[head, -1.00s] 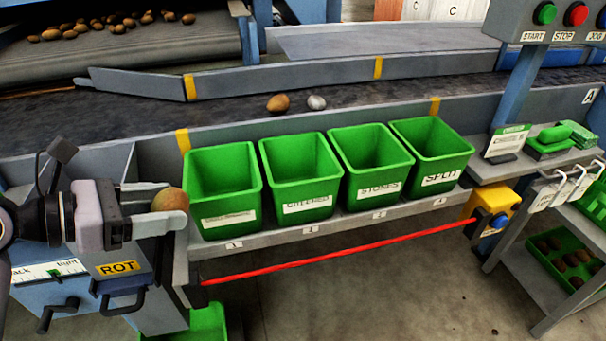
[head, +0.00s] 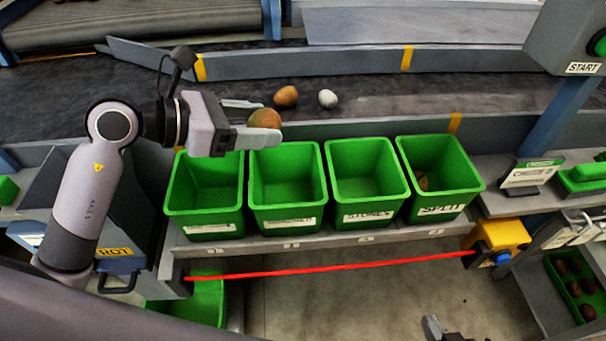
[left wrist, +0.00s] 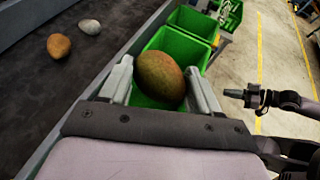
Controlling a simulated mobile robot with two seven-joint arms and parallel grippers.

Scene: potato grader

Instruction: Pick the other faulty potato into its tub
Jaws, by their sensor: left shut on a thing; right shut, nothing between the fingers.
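My left gripper (head: 258,120) is shut on a brown-green potato (head: 264,118), held up near the back rim of the second tub from the left (head: 286,226). In the left wrist view the potato (left wrist: 161,76) sits between both fingers, with a green tub (left wrist: 176,44) behind and below it. The leftmost tub (head: 206,232), the STONES tub (head: 370,220) and the SPLIT tub (head: 442,214) stand in the same row. The first two labels are hard to read now. My right gripper (head: 436,326) shows small at the bottom edge, shut and empty.
On the dark belt (head: 400,110) lie an orange-brown potato (head: 287,96) and a pale grey stone-like lump (head: 327,98). A brown thing (head: 423,183) lies inside the SPLIT tub. A red cord (head: 330,268) runs below the tub shelf. A START button box (head: 575,45) stands at right.

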